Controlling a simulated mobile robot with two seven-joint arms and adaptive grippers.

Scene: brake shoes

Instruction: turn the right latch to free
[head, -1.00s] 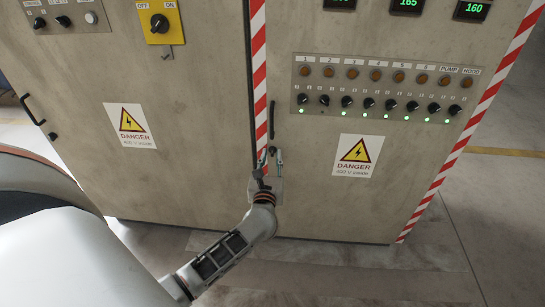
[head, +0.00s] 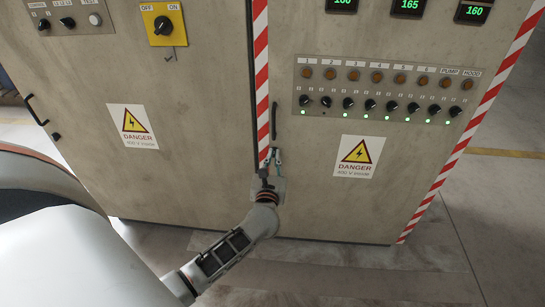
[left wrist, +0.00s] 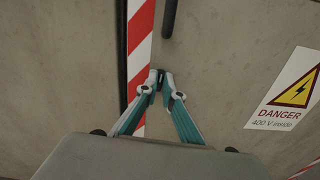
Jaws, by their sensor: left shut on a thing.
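The right latch (left wrist: 161,76) is a small dark piece on the right door, just below that door's black handle (head: 273,119). My left gripper (head: 271,154) reaches up to it from below, beside the red-and-white stripe. In the left wrist view, the two fingertips (left wrist: 161,84) are closed in on the latch from both sides. The fingers hide most of the latch, so its exact angle cannot be told. My right gripper is not in view.
The tall cabinet's right door (head: 330,215) carries a danger sign (head: 358,157) and a panel of knobs and lamps (head: 380,91). The left door has a yellow OFF/ON switch (head: 163,24) and a black handle (head: 34,110). The floor at right is clear.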

